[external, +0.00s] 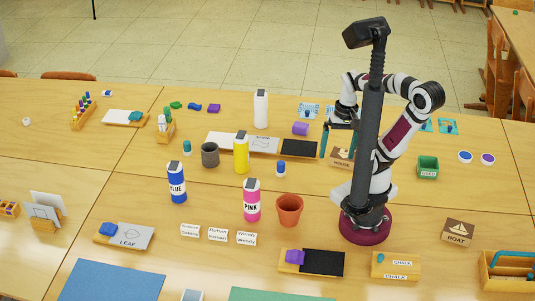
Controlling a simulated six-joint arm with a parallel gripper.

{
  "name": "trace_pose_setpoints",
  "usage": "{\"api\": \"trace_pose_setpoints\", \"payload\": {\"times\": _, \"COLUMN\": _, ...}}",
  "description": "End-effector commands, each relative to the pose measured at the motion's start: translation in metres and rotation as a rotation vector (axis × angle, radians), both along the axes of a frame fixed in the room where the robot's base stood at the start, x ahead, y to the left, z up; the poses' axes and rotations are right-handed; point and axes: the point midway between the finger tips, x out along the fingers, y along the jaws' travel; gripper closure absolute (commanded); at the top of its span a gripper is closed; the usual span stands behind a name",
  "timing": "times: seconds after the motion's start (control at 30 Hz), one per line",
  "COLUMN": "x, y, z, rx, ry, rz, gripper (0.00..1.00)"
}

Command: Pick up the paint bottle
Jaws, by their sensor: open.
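Several paint bottles stand upright on the table. A blue bottle (177,183) and a pink bottle (252,200) with printed labels are toward the front. A yellow bottle (241,153) stands in the middle and a white bottle (261,109) farther back.
A terracotta pot (289,210) stands right of the pink bottle, and a grey cup (210,154) left of the yellow one. Word cards (218,234) lie in front.

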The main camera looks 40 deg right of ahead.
Motion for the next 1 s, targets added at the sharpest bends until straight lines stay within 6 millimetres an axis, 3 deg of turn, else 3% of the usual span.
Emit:
{"api": "trace_pose_setpoints", "payload": {"times": 0.07, "x": 0.0, "y": 0.004, "z": -0.001, "rx": 0.018, "ry": 0.01, "rz": -0.008, "gripper": 0.0}}
{"api": "trace_pose_setpoints", "payload": {"times": 0.13, "x": 0.002, "y": 0.024, "z": -0.004, "rx": 0.116, "ry": 0.064, "rz": -0.054, "gripper": 0.0}}
{"api": "trace_pose_setpoints", "payload": {"times": 0.23, "x": 0.021, "y": 0.083, "z": -0.003, "rx": 0.43, "ry": 0.212, "rz": -0.253, "gripper": 0.0}}
{"api": "trace_pose_setpoints", "payload": {"times": 0.3, "x": 0.06, "y": 0.12, "z": 0.005, "rx": 0.689, "ry": 0.304, "rz": -0.491, "gripper": 0.0}}
{"api": "trace_pose_setpoints", "payload": {"times": 0.37, "x": 0.105, "y": 0.133, "z": 0.006, "rx": 0.878, "ry": 0.347, "rz": -0.727, "gripper": 0.0}}
{"api": "trace_pose_setpoints", "payload": {"times": 0.4, "x": 0.137, "y": 0.131, "z": 0.002, "rx": 0.979, "ry": 0.36, "rz": -0.891, "gripper": 0.0}}
{"api": "trace_pose_setpoints", "payload": {"times": 0.5, "x": 0.201, "y": 0.105, "z": -0.022, "rx": 1.138, "ry": 0.345, "rz": -1.266, "gripper": 0.0}}
{"api": "trace_pose_setpoints", "payload": {"times": 0.6, "x": 0.234, "y": 0.073, "z": -0.05, "rx": 1.198, "ry": 0.304, "rz": -1.524, "gripper": 0.0}}
{"api": "trace_pose_setpoints", "payload": {"times": 0.7, "x": 0.248, "y": 0.057, "z": -0.065, "rx": 1.215, "ry": 0.276, "rz": -1.639, "gripper": 0.0}}
{"api": "trace_pose_setpoints", "payload": {"times": 0.77, "x": 0.256, "y": 0.06, "z": -0.071, "rx": 1.217, "ry": 0.271, "rz": -1.657, "gripper": 0.0}}
{"api": "trace_pose_setpoints", "payload": {"times": 1.0, "x": 0.303, "y": 0.102, "z": -0.096, "rx": 1.218, "ry": 0.272, "rz": -1.653, "gripper": 0.0}}
